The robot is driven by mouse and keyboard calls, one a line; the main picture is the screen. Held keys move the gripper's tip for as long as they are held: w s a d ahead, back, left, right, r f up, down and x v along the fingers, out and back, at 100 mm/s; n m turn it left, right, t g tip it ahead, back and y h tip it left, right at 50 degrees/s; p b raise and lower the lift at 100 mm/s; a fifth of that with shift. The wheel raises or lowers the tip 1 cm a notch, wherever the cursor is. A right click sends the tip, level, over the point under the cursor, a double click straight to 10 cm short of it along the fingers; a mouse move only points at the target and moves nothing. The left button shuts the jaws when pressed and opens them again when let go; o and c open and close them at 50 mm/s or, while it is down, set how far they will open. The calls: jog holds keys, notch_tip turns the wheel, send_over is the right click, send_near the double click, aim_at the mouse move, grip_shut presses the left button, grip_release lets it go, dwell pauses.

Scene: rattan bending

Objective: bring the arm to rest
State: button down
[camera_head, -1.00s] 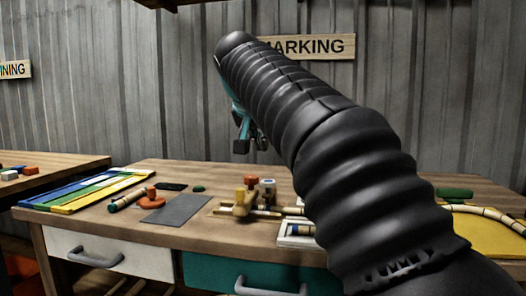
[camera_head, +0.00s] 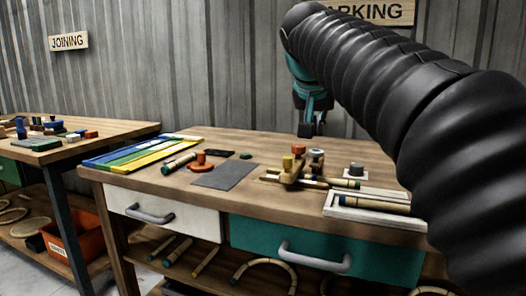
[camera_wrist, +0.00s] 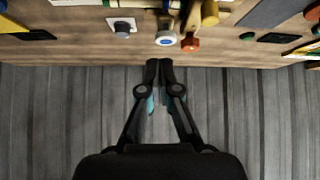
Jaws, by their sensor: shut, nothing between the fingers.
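My gripper (camera_head: 307,130) hangs in the air in front of the grey wall, above the back edge of the workbench, at the end of my black ribbed arm. The wrist view shows my gripper (camera_wrist: 160,64) with its two fingers together and nothing between them. The bench top lies below it in the head view, and the fingers appear apart from everything on it.
The workbench (camera_head: 265,148) carries a wooden clamp jig (camera_head: 290,172), a grey plate (camera_head: 224,176), coloured strips (camera_head: 140,152) and a white tray (camera_head: 372,212). Another table (camera_head: 85,143) stands at left, with an orange bin (camera_head: 80,238) below. A JOINING sign (camera_head: 68,41) hangs on the wall.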

jog(key=s+f+n+g+y, duration=0.1)
jog(key=s+f+n, duration=0.1)
jog(key=s+f, duration=1.1)
jog(key=s+f+n+g+y, duration=0.1)
jog(key=s+f+n+y, duration=0.1)
jog(key=s+f, duration=1.1)
notch_tip(320, 180, down, 6)
jog(key=shift+f, duration=0.1)
jog(key=shift+d, duration=0.1)
